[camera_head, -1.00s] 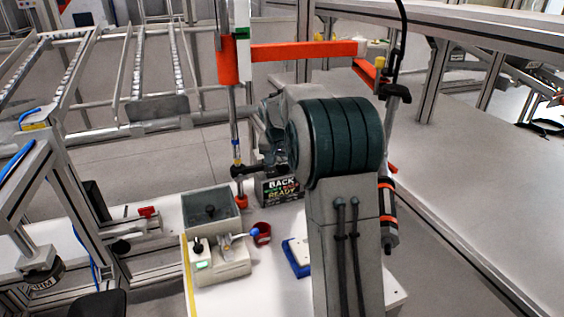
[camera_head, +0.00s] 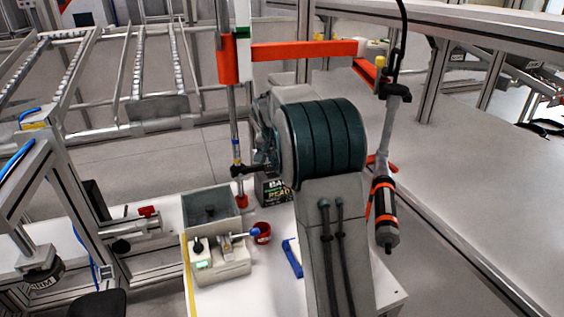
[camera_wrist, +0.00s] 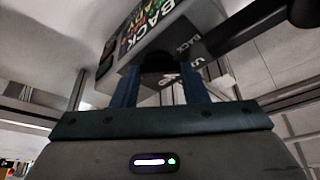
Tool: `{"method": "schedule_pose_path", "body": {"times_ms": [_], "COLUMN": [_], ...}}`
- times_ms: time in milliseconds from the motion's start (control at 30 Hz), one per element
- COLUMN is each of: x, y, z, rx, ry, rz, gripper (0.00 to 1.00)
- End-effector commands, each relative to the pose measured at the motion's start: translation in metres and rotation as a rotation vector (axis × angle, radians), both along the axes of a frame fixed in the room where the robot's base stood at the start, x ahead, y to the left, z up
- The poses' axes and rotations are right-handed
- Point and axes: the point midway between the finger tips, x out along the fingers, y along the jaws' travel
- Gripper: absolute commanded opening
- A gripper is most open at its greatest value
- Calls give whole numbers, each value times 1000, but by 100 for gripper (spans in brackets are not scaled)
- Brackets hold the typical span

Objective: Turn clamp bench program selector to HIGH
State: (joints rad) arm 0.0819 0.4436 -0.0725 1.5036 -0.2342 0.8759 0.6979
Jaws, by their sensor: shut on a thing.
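My gripper (camera_wrist: 160,82) shows in the wrist view with two blue fingers closed around a dark, rounded knob-like part (camera_wrist: 158,62). The part lies against a dark box (camera_wrist: 218,76) with printed words, among them BACK. I cannot read which setting the knob points to. In the head view the lettered box (camera_head: 274,190) stands at the back of the white bench (camera_head: 218,298), partly covered by my arm. My fingers and the knob are hidden there.
A grey bin (camera_head: 212,208) and a small control box (camera_head: 222,264) with a blue-tipped lever stand on the bench. An upright post (camera_head: 234,120) rises close to my wrist. A power driver (camera_head: 384,215) hangs at the right.

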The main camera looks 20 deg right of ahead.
Motion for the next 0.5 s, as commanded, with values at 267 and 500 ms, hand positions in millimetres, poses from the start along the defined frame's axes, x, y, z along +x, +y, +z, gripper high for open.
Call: {"method": "schedule_pose_path", "body": {"times_ms": [267,500], "x": [2,4], "y": [3,3], "z": [1,1], "rx": [-2,-1], "ry": [0,-1], "rz": [-213,-363], "gripper": [17,17]}}
